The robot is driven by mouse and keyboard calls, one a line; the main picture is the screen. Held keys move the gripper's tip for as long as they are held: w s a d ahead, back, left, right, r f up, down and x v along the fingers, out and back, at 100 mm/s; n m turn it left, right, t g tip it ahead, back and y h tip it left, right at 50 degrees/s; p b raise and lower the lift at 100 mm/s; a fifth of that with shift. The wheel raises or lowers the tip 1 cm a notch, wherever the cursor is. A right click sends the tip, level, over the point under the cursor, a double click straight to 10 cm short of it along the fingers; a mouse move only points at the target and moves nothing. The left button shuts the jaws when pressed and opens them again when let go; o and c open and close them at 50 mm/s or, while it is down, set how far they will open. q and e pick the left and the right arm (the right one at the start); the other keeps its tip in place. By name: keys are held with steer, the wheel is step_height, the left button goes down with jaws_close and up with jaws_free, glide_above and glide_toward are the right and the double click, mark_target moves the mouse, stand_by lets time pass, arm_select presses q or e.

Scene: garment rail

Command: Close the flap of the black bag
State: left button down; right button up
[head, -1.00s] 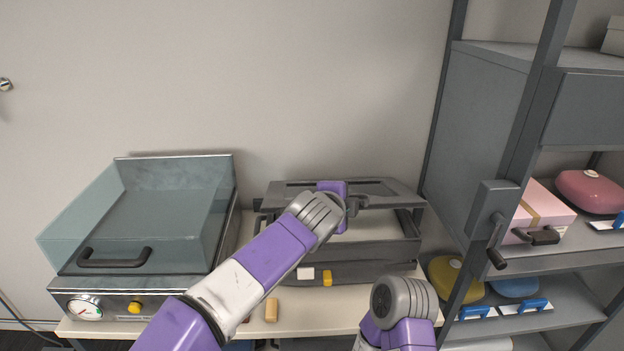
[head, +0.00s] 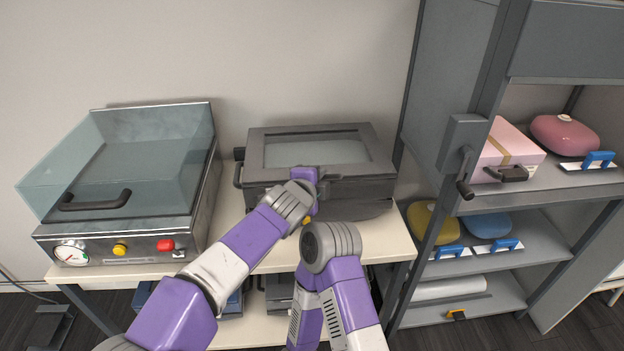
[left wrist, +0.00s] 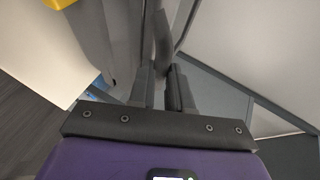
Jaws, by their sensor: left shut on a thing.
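I cannot make out a black bag with a flap. A dark grey box-shaped appliance (head: 370,192) stands on the table, with a framed lid (head: 375,150) that has a glassy window. The lid lies down over the body, flat or nearly so; I cannot tell whether it is fully seated. My left gripper (head: 322,186) is at the front edge of the lid. In the left wrist view its fingers (left wrist: 162,88) are shut on a dark curved handle (left wrist: 162,38). My right arm shows at the bottom, but its gripper does not.
A steel appliance (head: 190,215) with a raised clear cover (head: 60,165) stands left on the table (head: 385,245). A grey shelf rack (head: 475,110) on the right holds a pink box (head: 505,150), a pink bag-like item (head: 565,135), and yellow (head: 433,222) and blue (head: 488,225) ones.

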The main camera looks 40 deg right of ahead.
arm_select(q)
step_height(320, 180, down, 2)
steer(key=shift+a+f+y, duration=0.1)
steer(key=shift+f+y, duration=0.15)
steer(key=shift+y, duration=0.05)
steer(key=c, duration=1.1)
jaws_free()
steer(key=shift+o, duration=0.2)
step_height(320, 180, up, 11)
steer(key=p, duration=0.5)
